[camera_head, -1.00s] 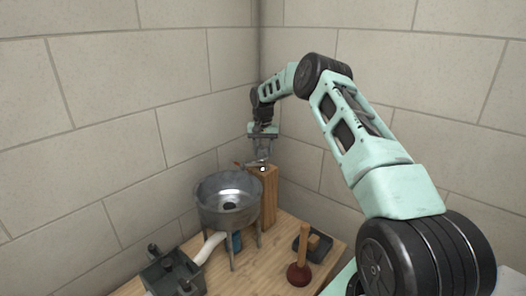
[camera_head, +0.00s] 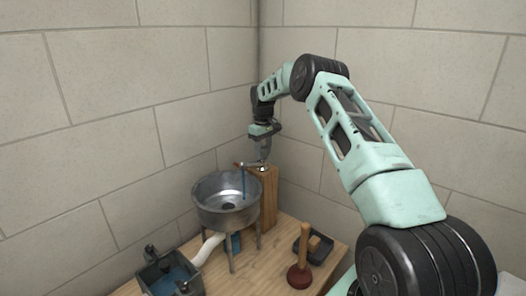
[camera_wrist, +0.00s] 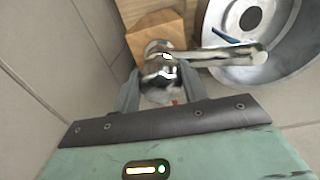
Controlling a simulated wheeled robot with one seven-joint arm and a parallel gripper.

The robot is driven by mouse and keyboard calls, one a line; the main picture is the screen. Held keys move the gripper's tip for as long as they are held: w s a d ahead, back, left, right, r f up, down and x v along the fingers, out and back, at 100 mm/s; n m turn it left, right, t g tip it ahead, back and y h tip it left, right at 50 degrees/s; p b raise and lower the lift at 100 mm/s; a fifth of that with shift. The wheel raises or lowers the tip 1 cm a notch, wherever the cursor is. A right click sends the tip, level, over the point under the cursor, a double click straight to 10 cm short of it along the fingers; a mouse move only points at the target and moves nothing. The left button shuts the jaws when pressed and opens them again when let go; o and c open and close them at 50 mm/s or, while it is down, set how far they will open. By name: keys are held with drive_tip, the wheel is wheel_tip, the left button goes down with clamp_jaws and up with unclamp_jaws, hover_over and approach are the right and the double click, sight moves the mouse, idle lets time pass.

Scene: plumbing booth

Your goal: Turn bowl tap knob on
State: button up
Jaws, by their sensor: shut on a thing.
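The metal bowl (camera_head: 212,211) stands on legs on the wooden table, and its inside shows at the top right of the wrist view (camera_wrist: 285,60). The tap is on a wooden post (camera_head: 268,200) behind the bowl, with its metal spout (camera_wrist: 225,56) reaching over the bowl. A blue stream (camera_head: 243,184) runs from the spout down into the bowl. My gripper (camera_wrist: 160,90) is shut on the shiny round tap knob (camera_wrist: 160,72), with one finger on each side. In the head view my gripper (camera_head: 264,160) hides part of the knob.
A dark box (camera_head: 160,283) with blue in it stands at the table's left, by the white pipe (camera_head: 208,248) under the bowl. A plunger (camera_head: 301,268) and a dark tray (camera_head: 314,250) with a wooden block are at the right. Walls close in behind the tap.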

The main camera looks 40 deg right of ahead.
sight(262, 147)
drive_tip(key=shift+w+r+n, duration=0.1)
drive_tip(key=shift+r+n, duration=0.05)
drive_tip(key=shift+n, duration=0.95)
drive_tip(key=o, duration=1)
wheel_tip(262, 147, up, 17)
drive_tip(key=b, duration=0.2)
drive_tip(key=shift+r, duration=0.15)
drive_tip(key=shift+a, duration=0.1)
